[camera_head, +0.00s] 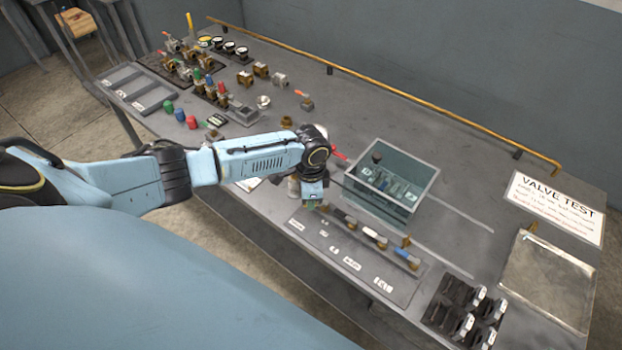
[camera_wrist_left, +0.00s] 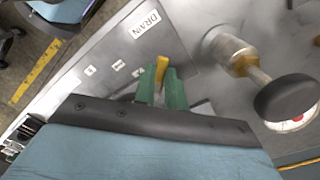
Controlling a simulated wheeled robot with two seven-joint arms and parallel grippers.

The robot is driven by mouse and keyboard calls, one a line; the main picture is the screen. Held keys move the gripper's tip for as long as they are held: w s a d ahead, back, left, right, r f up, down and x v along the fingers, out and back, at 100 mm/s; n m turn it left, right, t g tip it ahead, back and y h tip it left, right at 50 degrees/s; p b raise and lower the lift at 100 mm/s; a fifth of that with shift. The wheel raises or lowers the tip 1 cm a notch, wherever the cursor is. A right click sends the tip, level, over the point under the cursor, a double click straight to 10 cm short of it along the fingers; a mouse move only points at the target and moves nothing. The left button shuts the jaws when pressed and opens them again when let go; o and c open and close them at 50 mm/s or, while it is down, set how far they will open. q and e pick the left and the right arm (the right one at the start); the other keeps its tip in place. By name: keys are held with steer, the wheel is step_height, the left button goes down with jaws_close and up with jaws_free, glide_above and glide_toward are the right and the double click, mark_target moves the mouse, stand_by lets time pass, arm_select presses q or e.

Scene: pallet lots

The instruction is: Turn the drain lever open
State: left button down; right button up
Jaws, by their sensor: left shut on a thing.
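My left gripper (camera_head: 312,203) reaches down at the left end of the valve row on the bench. In the left wrist view its green fingers (camera_wrist_left: 162,84) are shut on a small yellow lever (camera_wrist_left: 162,66), whose tip shows between them. A white label reading DRAIN (camera_wrist_left: 144,24) lies on the grey panel just beyond the lever. The lever's base and stem are hidden by the fingers. In the head view the gripper covers the lever. My right gripper is in neither view.
A clear-walled tank (camera_head: 425,190) stands close to the right of my left gripper. More valve handles (camera_head: 375,236) continue along the labelled panel (camera_head: 318,240). A flat tray (camera_head: 548,280) lies at right.

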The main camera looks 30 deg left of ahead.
arm_select(q)
steer(key=n+p, duration=0.2)
steer(key=n, duration=0.1)
steer(key=shift+s+d+r, duration=0.15)
steer(key=shift+s+d, duration=0.2)
steer(key=shift+d, duration=0.05)
steer(key=shift+s+d+n+p, duration=0.15)
steer(key=shift+d+n+p, duration=0.1)
steer(key=shift+n+p, duration=0.45)
steer(key=n, duration=0.1)
steer(key=d+n, duration=0.1)
steer(key=n, duration=0.1)
steer(key=shift+s, duration=0.15)
steer(key=shift+d+n, duration=0.2)
steer(key=shift+n, duration=0.9)
steer(key=c, duration=1.5)
jaws_free()
steer(key=shift+o, duration=0.2)
step_height(320, 180, up, 13)
